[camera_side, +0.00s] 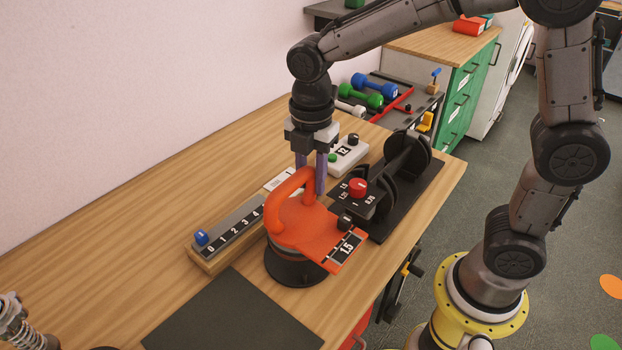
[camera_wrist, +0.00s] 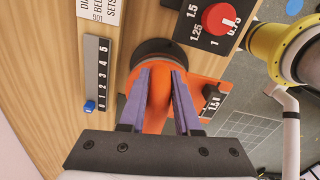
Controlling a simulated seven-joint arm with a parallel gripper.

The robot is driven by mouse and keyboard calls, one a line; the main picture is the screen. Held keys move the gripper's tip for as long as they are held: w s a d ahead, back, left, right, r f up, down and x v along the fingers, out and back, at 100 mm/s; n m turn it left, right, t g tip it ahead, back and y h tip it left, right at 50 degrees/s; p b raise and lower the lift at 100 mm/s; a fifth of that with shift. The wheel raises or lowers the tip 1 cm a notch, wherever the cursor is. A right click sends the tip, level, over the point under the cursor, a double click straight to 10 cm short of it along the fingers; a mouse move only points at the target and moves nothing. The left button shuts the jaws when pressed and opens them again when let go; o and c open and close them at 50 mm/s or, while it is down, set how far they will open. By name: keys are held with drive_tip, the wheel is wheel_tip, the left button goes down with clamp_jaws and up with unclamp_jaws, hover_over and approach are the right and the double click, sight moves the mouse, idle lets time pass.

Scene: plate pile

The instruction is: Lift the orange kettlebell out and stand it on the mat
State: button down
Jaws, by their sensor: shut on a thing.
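The orange kettlebell (camera_side: 303,228) sits in a round black base (camera_side: 290,272) on the wooden bench. It looks upright, with its handle loop on top. In the side view my gripper (camera_side: 312,184) points down from above, its purple fingers at the handle. In the wrist view my gripper (camera_wrist: 161,72) has one finger on each side of the orange handle (camera_wrist: 158,100), shut on it. The kettlebell's underside is hidden inside the base. The dark mat (camera_side: 234,318) lies flat and empty at the front edge of the bench.
A numbered slide scale with a blue knob (camera_side: 201,237) is left of the kettlebell. A black dumbbell stand with a red dial (camera_side: 358,187) is close on the right. An orange panel marked 1.5 (camera_side: 347,247) has a black knob. Bare wood lies left of the mat.

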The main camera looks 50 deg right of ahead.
sight(310, 163)
drive_tip(key=shift+a+r, duration=0.1)
drive_tip(key=shift+r, duration=1.5)
drive_tip(key=shift+w+r+m, duration=0.1)
drive_tip(key=shift+m, duration=0.3)
drive_tip(key=shift+w+a+r+m, duration=0.15)
drive_tip(key=shift+w+m, duration=0.15)
drive_tip(key=shift+m, duration=0.4)
drive_tip(key=a, duration=0.1)
drive_tip(key=w+a, duration=0.2)
drive_tip(key=shift+a+r, duration=0.15)
drive_tip(key=shift+a, duration=0.2)
drive_tip(key=s+a+f+n, duration=0.1)
drive_tip(key=a+f, duration=0.1)
drive_tip(key=a, duration=0.6)
drive_tip(key=s+a+f+n, duration=0.1)
drive_tip(key=a+f, duration=0.1)
drive_tip(key=a, duration=0.7)
drive_tip(key=shift+s, duration=0.15)
drive_tip(key=shift+m+y, duration=0.3)
drive_tip(key=shift+y, duration=0.1)
